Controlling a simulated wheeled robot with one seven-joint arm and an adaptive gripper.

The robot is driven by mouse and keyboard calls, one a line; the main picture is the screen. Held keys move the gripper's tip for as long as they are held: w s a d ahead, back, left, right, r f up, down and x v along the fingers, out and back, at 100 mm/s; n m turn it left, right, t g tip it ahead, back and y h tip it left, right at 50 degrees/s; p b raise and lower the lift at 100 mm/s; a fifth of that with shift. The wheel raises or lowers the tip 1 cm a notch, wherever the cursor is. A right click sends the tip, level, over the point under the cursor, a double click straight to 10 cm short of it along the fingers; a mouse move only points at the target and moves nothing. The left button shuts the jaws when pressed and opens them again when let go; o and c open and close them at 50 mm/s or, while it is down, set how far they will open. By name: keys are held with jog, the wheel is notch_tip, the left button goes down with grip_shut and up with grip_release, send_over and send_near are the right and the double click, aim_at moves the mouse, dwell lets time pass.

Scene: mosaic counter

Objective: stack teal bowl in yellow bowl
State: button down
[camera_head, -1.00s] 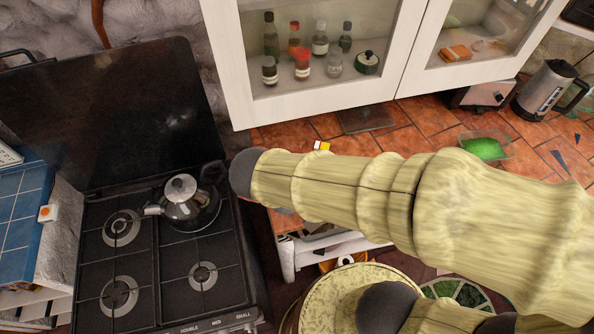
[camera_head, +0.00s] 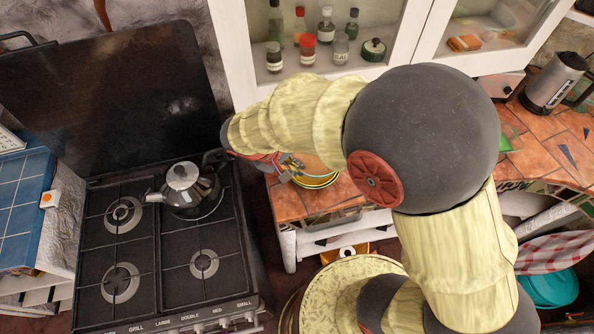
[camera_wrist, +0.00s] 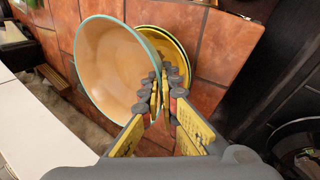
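In the wrist view the teal bowl (camera_wrist: 108,62), teal at the rim and pale orange inside, fills the left middle. My gripper (camera_wrist: 163,85) has its fingers closed together on the bowl's right rim. The yellow bowl (camera_wrist: 199,30), with yellow and dark bands at its rim, lies behind and to the right, partly hidden by the teal bowl and the fingers. In the head view the yellow bowl (camera_head: 318,183) shows its rim on the tiled counter, below the orange inside of the teal bowl (camera_head: 314,163). My arm hides much of both. I cannot tell whether the bowls touch.
The stove (camera_head: 160,250) with a kettle (camera_head: 186,189) stands left of the counter (camera_head: 288,202). A glass-door cabinet (camera_head: 238,60) with bottles hangs behind. A metal jug (camera_head: 553,84) stands at the back right. A round patterned stool (camera_head: 345,285) stands in front.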

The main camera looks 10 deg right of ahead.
notch_tip(320, 180, down, 3)
jog(key=shift+r, duration=0.1)
jog(key=shift+f+b, duration=0.45)
jog(key=shift+b, duration=0.15)
jog(key=shift+f, duration=0.2)
jog(key=c, duration=2.3)
grip_release()
jog(key=shift+o, duration=1.3)
jog(key=shift+s, duration=0.1)
jog(key=shift+r, duration=0.1)
